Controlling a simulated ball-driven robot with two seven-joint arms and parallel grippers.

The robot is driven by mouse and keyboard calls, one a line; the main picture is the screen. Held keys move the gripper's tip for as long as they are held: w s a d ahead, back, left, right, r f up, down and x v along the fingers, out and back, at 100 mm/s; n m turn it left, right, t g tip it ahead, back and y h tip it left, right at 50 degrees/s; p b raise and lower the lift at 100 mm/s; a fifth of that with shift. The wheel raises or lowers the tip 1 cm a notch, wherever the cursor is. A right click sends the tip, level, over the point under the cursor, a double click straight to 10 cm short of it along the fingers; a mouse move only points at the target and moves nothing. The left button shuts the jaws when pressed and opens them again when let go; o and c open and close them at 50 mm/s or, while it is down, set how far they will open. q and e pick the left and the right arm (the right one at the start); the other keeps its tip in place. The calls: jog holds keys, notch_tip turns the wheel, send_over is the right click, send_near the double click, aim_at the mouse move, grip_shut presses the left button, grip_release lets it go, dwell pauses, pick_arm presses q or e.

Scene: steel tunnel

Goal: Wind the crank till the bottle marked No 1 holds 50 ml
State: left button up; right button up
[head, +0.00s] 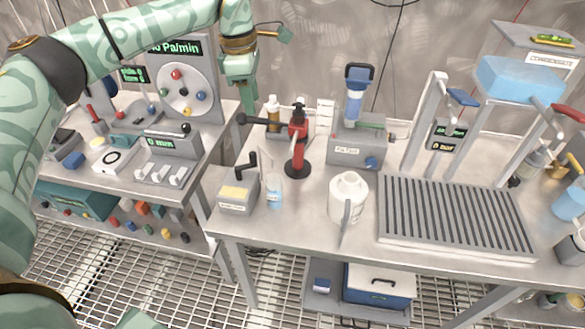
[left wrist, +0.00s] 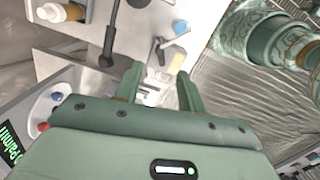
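A small grey box with a black crank (head: 247,168) and a yellowish panel (head: 233,192) stands near the front left corner of the right-hand table. A clear bottle (head: 274,192) with a blue label stands just right of it. Its number and fill level are too small to read. In the left wrist view the crank box (left wrist: 175,60) is beyond the fingertips. My left gripper (head: 247,102) hangs above and behind the box, apart from it. Its two fingers (left wrist: 158,78) are spread with nothing held between them. My right gripper is not in view.
A red stand (head: 298,145) with a black side arm rises behind the bottle. A gap separates this table from the left bench (head: 130,190), which carries dials and switches.

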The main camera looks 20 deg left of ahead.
aim_at(253, 153)
pick_arm(q)
jog(key=f+b, duration=0.1)
jog(key=f, duration=0.4)
jog(key=f+n+b, duration=0.1)
jog(key=f+b, duration=0.1)
jog(key=f, duration=0.3)
jog(key=a+f+n+b, duration=0.1)
jog(key=f, duration=0.5)
jog(key=shift+s+f+g+y+b, duration=0.1)
jog(key=shift+s+g+y+b, duration=0.1)
jog(key=shift+g+y+b, duration=0.15)
jog(key=shift+f, duration=0.35)
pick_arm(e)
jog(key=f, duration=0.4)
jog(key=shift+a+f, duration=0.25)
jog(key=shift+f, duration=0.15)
pick_arm(q)
jog(key=shift+c, duration=0.3)
